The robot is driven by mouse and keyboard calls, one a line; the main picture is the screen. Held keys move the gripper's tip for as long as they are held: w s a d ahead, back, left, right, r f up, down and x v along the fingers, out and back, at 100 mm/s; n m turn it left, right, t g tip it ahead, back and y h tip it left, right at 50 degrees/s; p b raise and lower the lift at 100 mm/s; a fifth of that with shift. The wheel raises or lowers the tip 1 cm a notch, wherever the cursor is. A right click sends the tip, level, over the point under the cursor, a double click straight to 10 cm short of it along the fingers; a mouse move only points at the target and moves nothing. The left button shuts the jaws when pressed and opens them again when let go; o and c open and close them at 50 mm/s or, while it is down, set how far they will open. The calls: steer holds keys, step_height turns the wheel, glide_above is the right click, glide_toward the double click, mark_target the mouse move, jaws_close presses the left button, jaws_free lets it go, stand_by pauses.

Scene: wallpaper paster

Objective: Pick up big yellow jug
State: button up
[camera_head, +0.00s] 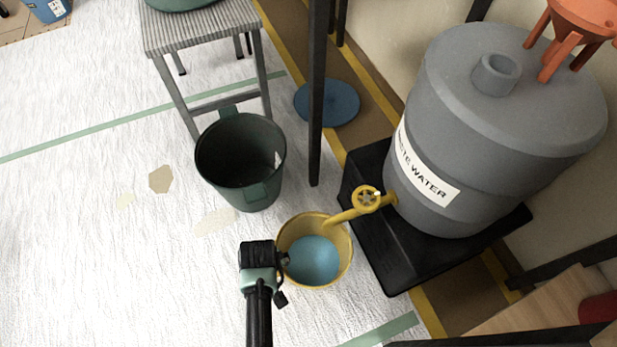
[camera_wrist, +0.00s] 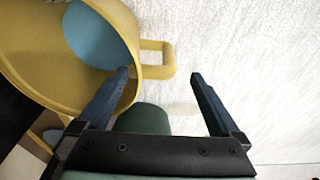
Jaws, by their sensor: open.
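The big yellow jug (camera_head: 298,229) stands on the floor, open at the top, with blue at its bottom. The spout of a yellow tap reaches over its rim. My gripper (camera_head: 284,259) is at the jug's left side in the head view. In the wrist view, the jug (camera_wrist: 35,62) fills the upper left and its yellow handle (camera_wrist: 168,60) sticks out to the right. My gripper (camera_wrist: 161,75) is open there, with the handle in line with the gap between its fingertips. I cannot tell how deep the handle sits, and no grip shows.
A dark green bin (camera_head: 220,147) stands behind the jug. A grey tank (camera_head: 435,130) labelled waste water sits on a black base (camera_head: 377,235) at the right, with the yellow tap (camera_head: 368,199). A dark post (camera_head: 318,95) rises behind.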

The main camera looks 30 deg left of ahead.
steer(key=shift+w+a+f+b, duration=0.1)
steer(key=shift+w+f+b, duration=0.05)
steer(key=shift+f+b, duration=0.7)
steer(key=shift+w+a+f+b, duration=0.1)
steer(key=shift+w+f+b, duration=0.1)
steer(key=shift+f+b, duration=0.65)
steer(key=shift+w+a+f+b, duration=0.1)
steer(key=shift+w+f+b, duration=0.05)
steer(key=shift+f+b, duration=0.65)
jaws_close()
steer(key=shift+r, duration=0.15)
